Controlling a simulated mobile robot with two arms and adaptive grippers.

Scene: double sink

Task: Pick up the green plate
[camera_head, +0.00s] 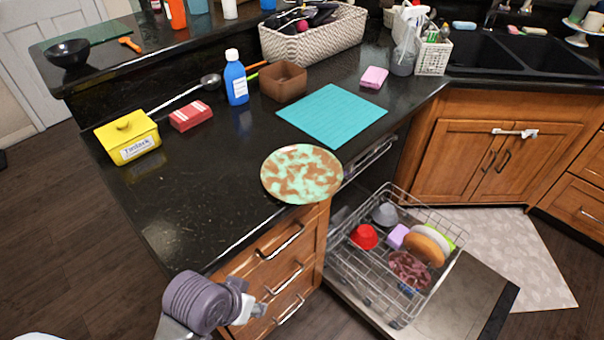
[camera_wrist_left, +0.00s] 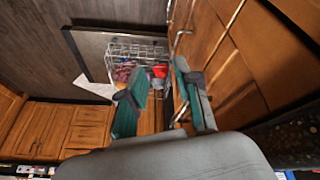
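A round plate mottled in mint green and brown (camera_head: 301,174) lies at the front edge of the dark counter in the head view, slightly over the drawers. My left arm comes in at the bottom of the head view, and its gripper (camera_head: 246,306) is below and left of the plate, in front of the drawers. In the left wrist view the gripper (camera_wrist_left: 161,92) has its two teal fingers apart with nothing between them. The plate is not seen in that view. My right gripper is not in view.
The open dishwasher rack (camera_head: 390,255) holds bowls and plates, including a yellow-green rimmed one (camera_head: 440,236). A teal mat (camera_head: 332,115), brown box (camera_head: 283,82), blue bottle (camera_head: 236,80), red box (camera_head: 190,115) and yellow container (camera_head: 128,137) stand on the counter. Drawer handles (camera_head: 280,240) stick out.

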